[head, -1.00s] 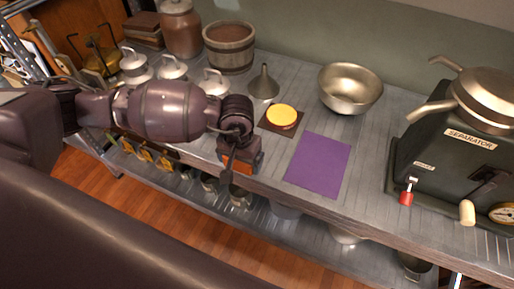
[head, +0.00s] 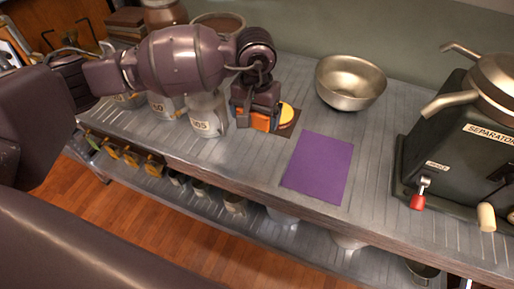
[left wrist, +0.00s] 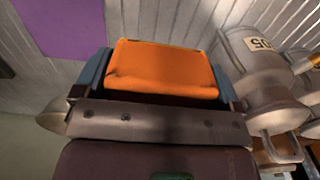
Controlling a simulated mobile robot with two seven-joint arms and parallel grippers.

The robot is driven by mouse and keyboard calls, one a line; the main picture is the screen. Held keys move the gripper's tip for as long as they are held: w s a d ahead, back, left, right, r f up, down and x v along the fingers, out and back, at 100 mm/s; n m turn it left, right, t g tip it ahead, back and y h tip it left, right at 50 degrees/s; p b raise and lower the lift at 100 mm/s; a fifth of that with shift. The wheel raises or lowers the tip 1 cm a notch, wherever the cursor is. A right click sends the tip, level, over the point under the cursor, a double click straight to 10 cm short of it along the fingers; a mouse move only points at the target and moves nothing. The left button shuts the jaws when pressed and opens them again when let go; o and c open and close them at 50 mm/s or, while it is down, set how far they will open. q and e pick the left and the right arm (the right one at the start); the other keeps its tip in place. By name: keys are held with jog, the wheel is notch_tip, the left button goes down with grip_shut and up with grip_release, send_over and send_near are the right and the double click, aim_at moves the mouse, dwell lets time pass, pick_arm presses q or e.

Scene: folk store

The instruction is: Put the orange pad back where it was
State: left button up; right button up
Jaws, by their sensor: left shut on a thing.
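My left gripper (head: 256,116) is shut on the orange pad (head: 262,123) and holds it above the shelf. In the left wrist view the orange pad (left wrist: 162,68) sits between the two fingers. In the head view the gripper is just left of a yellow disc (head: 286,114) lying on a dark brown square mat (head: 287,130), and partly covers both. A purple mat (head: 318,168) lies flat to the right of the gripper; its corner shows in the left wrist view (left wrist: 62,24). My right gripper is not in view.
A metal bowl (head: 350,84) stands behind the purple mat. A dark separator machine (head: 452,150) stands at the right. Labelled metal cans (head: 207,115) stand left of the gripper, beneath my arm. A wooden bucket (head: 220,22) is behind. Bare shelf (head: 376,150) lies right of the purple mat.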

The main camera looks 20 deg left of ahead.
pick_arm(q)
send_over(256, 155)
notch_tip(256, 155, down, 7)
jog(key=shift+r+b, duration=0.1)
jog(key=shift+b, duration=0.3)
jog(key=shift+f, duration=0.6)
jog(key=shift+f+b, duration=0.55)
jog(key=shift+f, duration=2)
jog(key=shift+f, duration=0.15)
jog(key=o, duration=0.7)
jog(key=shift+w+r, duration=0.1)
jog(key=shift+r, duration=0.4)
notch_tip(256, 155, up, 11)
jog(key=shift+r+p, duration=0.15)
jog(key=shift+p, duration=0.85)
